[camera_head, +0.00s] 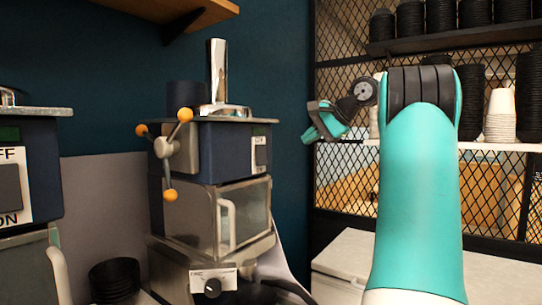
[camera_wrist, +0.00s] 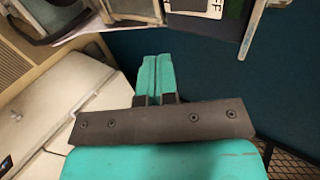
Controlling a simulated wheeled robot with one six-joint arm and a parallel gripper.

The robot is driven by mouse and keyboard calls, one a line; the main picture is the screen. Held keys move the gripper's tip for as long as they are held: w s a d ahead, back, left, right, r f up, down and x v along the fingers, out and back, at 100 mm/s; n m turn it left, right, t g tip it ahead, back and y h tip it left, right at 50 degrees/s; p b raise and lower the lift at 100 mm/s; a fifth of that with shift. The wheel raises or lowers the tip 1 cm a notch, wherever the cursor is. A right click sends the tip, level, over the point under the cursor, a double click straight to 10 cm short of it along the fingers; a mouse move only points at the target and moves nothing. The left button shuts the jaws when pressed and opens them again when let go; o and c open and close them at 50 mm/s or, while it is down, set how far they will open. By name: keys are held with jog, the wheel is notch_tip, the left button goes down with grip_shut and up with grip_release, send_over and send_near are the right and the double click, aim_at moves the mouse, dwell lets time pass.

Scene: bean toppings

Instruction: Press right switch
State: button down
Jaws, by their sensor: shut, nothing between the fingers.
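The right machine (camera_head: 210,180) is a dark blue and steel unit with an orange-knobbed handle. Its switch (camera_head: 261,153), a dark rocker on a white plate, is on the upper right part of its front. My gripper (camera_head: 308,134) is to the right of this switch, apart from it, in front of the mesh. In the wrist view my gripper (camera_wrist: 155,58) has its teal fingers together and empty. A switch (camera_wrist: 188,4) with a white plate ending in "FF" is cut off at the top edge there. The left machine's switch (camera_head: 11,188) shows "OFF" and "ON" at the left edge.
Shelves (camera_head: 455,40) with stacked black cups and a white cup stack (camera_head: 500,115) stand behind my arm. A pale counter (camera_head: 350,255) is at lower right. Black bowls (camera_head: 115,278) sit between the machines. A wooden shelf (camera_head: 190,15) hangs above.

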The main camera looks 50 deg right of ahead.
jog(key=shift+w+a+r, duration=0.1)
jog(key=shift+w+a, duration=0.05)
jog(key=shift+a, duration=0.1)
send_near(264, 163)
notch_tip(264, 163, down, 3)
jog(key=w, duration=0.1)
jog(key=shift+w+a+f+p, duration=0.1)
jog(key=shift+w+f+p, duration=0.1)
jog(key=shift+w, duration=0.55)
jog(key=shift+w+a+f+p, duration=0.1)
jog(key=shift+w+f, duration=0.05)
jog(key=shift+w, duration=0.65)
jog(key=shift+w+f+p, duration=0.1)
jog(key=shift+w+f, duration=0.1)
jog(key=shift+w, duration=0.55)
